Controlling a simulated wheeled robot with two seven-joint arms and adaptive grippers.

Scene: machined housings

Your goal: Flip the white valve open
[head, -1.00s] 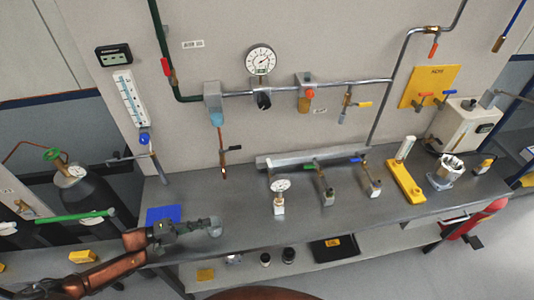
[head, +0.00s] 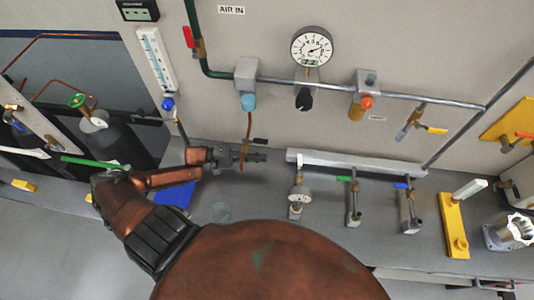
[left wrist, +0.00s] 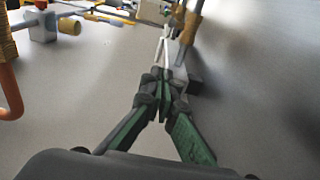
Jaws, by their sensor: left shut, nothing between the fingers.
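The white valve's handle (head: 299,162) stands upright above its brass body and pale base on the bench, leftmost of three small valves. My left gripper (head: 262,157) comes in from the left, pointing right; a gap shows between its tips and the white handle in the head view. In the left wrist view the gripper's fingers (left wrist: 158,75) are together and empty. A thin white lever (left wrist: 166,42), apparently the valve's handle, shows just beyond the tips; whether they touch is unclear. My right gripper is not in view.
A green-handled valve (head: 354,205) and a blue-handled valve (head: 409,212) stand to the right of the white one. A grey rail (head: 350,164) runs behind them. A hanging copper tube (head: 248,125) is close to my left gripper. A yellow fixture (head: 454,225) stands farther right.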

